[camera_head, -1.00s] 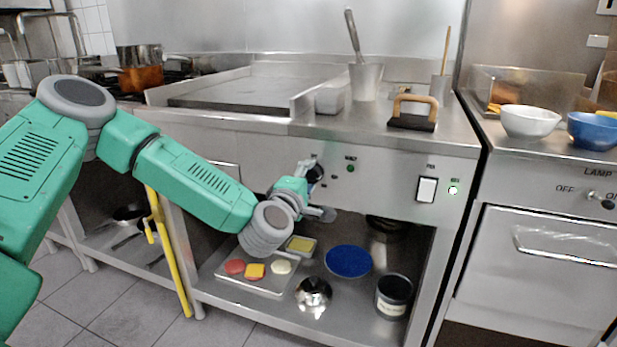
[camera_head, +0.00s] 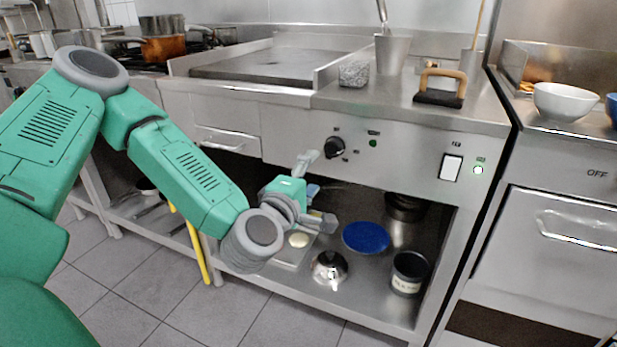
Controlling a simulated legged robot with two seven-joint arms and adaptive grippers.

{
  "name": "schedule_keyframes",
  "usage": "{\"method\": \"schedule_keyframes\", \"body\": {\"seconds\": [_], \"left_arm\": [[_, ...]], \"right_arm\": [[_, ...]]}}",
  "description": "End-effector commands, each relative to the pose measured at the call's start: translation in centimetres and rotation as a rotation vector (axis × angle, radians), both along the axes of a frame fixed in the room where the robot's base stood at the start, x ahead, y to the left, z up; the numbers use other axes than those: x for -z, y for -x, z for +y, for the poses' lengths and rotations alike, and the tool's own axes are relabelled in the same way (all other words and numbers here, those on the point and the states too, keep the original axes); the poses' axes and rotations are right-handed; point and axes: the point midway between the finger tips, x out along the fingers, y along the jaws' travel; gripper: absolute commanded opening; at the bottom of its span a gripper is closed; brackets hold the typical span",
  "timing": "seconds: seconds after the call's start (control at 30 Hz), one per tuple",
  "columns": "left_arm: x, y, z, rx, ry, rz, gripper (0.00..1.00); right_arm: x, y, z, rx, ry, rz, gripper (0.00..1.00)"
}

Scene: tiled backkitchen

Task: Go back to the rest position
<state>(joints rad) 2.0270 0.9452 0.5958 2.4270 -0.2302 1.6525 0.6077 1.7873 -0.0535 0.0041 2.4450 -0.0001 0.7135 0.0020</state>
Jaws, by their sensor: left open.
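My left arm comes in from the left in green and grey. Its gripper (camera_head: 322,188) is open and empty, in front of the counter's open lower shelf. The fingers are spread, one up and one to the lower right. The black control knob (camera_head: 334,147) on the counter's front panel is fully in view, above and to the right of the gripper and apart from it in the picture. My right gripper is not in view.
The lower shelf holds a blue plate (camera_head: 366,237), a shiny metal dome (camera_head: 329,268), a dark canister (camera_head: 409,271) and a tray (camera_head: 287,262) partly hidden by my arm. A griddle (camera_head: 270,63) and grill press (camera_head: 440,92) are on top. Open tiled floor lies in front.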

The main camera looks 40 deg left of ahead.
Motion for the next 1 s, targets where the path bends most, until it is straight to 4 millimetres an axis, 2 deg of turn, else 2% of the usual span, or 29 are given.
{"method": "schedule_keyframes", "body": {"seconds": [0.2,0.77,0.87,0.97,1.0], "left_arm": [[0.0,1.4,-0.3,0.0,0.0,0.001,0.56],[0.4,1.4,-0.6,0.011,-0.01,0.013,0.56],[2.4,1.5,-2.5,0.077,-0.064,0.082,0.56],[6.8,2.4,-5.9,0.216,-0.18,0.224,0.56],[9.1,3.2,-7.4,0.288,-0.241,0.297,0.56]], "right_arm": [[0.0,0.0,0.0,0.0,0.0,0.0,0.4],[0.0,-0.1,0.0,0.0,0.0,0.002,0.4],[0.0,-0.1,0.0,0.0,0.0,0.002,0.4],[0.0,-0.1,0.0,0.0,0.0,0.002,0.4],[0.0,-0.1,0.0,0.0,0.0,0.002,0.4]]}}
